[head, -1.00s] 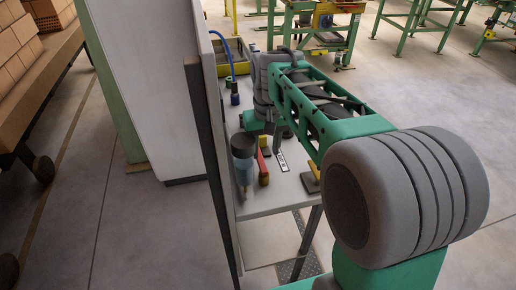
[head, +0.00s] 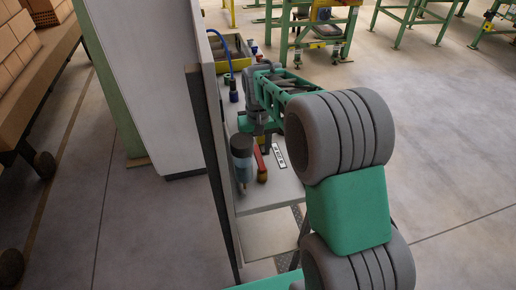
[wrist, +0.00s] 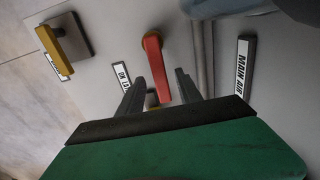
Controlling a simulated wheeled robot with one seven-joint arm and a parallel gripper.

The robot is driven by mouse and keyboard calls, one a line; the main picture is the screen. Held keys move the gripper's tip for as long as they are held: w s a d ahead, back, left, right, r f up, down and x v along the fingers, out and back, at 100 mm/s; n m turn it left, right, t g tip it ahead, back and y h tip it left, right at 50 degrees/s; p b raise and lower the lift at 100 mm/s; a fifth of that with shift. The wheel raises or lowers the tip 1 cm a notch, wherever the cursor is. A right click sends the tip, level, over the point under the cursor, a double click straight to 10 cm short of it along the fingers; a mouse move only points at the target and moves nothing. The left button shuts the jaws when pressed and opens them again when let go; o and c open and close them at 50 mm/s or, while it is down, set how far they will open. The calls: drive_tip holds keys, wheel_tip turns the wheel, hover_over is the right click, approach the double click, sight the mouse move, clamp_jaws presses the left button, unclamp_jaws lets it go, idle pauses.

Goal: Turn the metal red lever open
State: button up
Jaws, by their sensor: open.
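The red lever (wrist: 154,65) shows in the wrist view, mounted on a pale grey panel. Its free end reaches down between the two dark fingers of my gripper (wrist: 160,76). The fingers are open, one on each side of the lever, with a gap on both sides; I cannot tell whether they are level with it in depth. In the head view the lever (head: 260,160) shows as a red bar below my wrist, and the fingers are mostly hidden by my arm.
A yellow lever (wrist: 52,48) on a grey plate is at upper left in the wrist view. A "MAIN AIR" label (wrist: 242,65) is at right. In the head view a dark-topped cylinder with a bluish bowl (head: 242,160) stands left of the red lever. A tall panel edge (head: 212,170) borders the left.

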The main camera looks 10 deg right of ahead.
drive_tip(key=shift+f, duration=0.45)
clamp_jaws()
idle(1.1)
